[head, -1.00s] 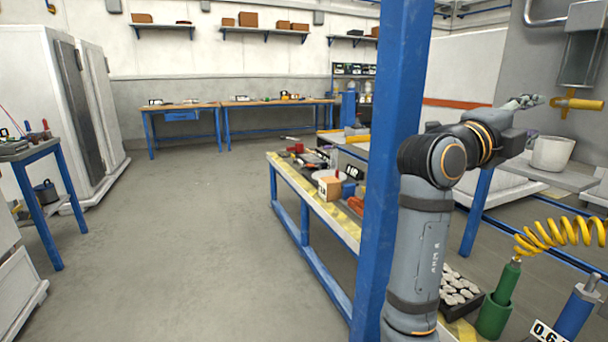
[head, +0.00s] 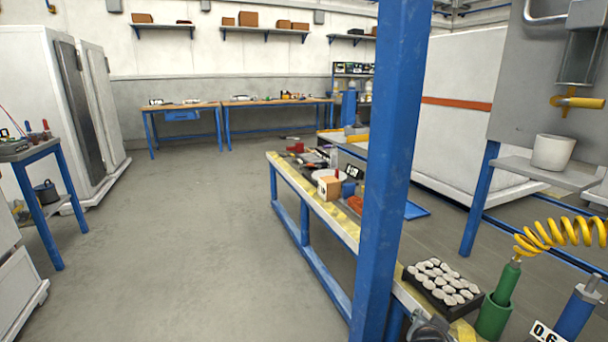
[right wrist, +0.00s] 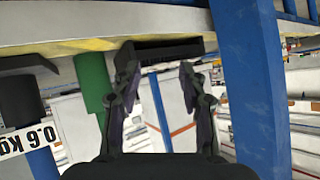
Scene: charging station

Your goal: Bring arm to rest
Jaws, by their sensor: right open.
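My right gripper (right wrist: 160,82) is open in the right wrist view, with its two dark fingers apart and nothing between them. A dark part of my right arm or gripper (head: 430,329) shows at the bottom edge of the head view, low beside the bench and mostly cut off. A black tray of pale round pieces (head: 448,284) stands on the bench just above it. My left gripper is not in either view.
A blue post (head: 388,150) rises close by; it also fills the right middle of the right wrist view (right wrist: 250,80). A green cylinder (head: 497,308) stands right of the tray. A white pot (head: 553,152) sits on a grey shelf. Open floor (head: 190,240) lies left.

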